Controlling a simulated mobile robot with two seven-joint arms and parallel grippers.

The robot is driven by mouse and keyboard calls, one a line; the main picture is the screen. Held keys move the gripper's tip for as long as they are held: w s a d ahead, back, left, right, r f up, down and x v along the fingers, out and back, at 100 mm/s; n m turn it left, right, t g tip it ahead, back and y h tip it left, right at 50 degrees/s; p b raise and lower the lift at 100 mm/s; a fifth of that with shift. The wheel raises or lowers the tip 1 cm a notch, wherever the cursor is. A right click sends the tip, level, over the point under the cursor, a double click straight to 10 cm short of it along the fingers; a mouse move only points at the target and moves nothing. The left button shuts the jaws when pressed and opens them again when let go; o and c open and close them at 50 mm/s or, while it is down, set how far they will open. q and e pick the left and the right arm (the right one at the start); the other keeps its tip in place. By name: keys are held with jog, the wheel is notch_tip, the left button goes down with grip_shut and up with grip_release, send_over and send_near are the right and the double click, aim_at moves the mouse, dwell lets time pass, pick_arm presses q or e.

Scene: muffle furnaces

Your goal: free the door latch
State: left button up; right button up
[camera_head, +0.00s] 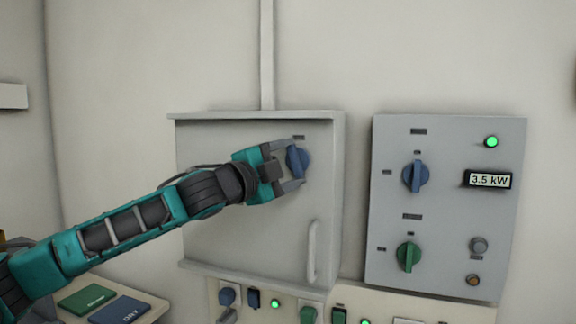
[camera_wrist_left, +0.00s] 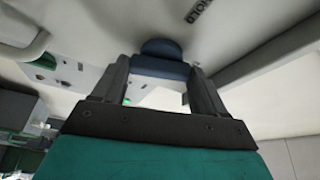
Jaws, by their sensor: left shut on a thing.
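The door latch is a blue rotary knob (camera_head: 298,161) near the upper right of a grey cabinet door (camera_head: 215,225). The door looks closed, with a pale vertical handle (camera_head: 312,250) below the knob. My left gripper (camera_head: 291,166) is at the knob, its fingers above and below it, shut on it. In the left wrist view the blue knob (camera_wrist_left: 160,66) sits between the two fingers of the left gripper (camera_wrist_left: 162,80). My right gripper is in neither view.
A control panel (camera_head: 450,260) right of the cabinet has a blue knob (camera_head: 416,176), a green knob (camera_head: 408,256), a green lamp (camera_head: 491,142) and a "3.5 kW" display (camera_head: 487,180). More switches line a panel below (camera_head: 385,303). Green and blue labelled pads lie at lower left.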

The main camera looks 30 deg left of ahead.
pick_arm(q)
jog(key=shift+r+m+g, duration=0.15)
jog(key=shift+m+g, duration=0.45)
jog(key=shift+m, duration=1.1)
jog(key=o, duration=1.1)
jog(key=shift+c, duration=0.2)
jog(key=s+a+b, duration=0.2)
jog(key=s+b, duration=0.1)
jog(key=s, duration=0.9)
jog(key=shift+s, duration=0.4)
jog(key=shift+w, duration=0.1)
